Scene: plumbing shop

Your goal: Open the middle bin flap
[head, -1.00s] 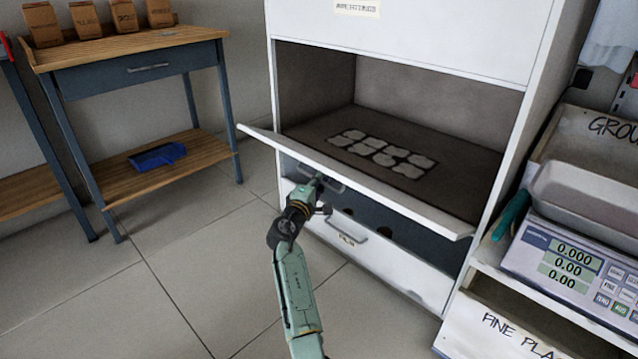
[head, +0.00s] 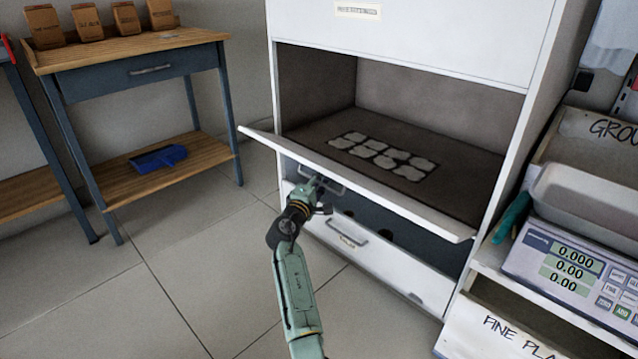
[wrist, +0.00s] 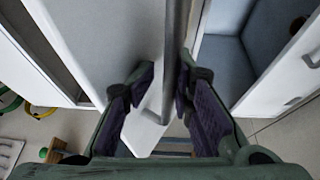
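The middle bin flap (head: 375,192) is a white panel on the white cabinet, tilted far outward and close to level. The bin behind it stands open, with a dark floor (head: 455,180) and pale shapes on it. The flap's metal handle (head: 326,183) is on its outer, downward side. My gripper (head: 319,187) is below the flap at this handle. In the wrist view the handle bar (wrist: 169,60) runs between my gripper's fingers (wrist: 168,85). The fingers stand apart, with a gap on the left of the bar; contact on the right is unclear.
A lower white flap (head: 385,262) with its own handle stands partly open under the middle one. A closed upper panel (head: 420,30) is above. A bench (head: 130,45) with paper bags stands at left, a scale (head: 570,265) at right. The floor at left is clear.

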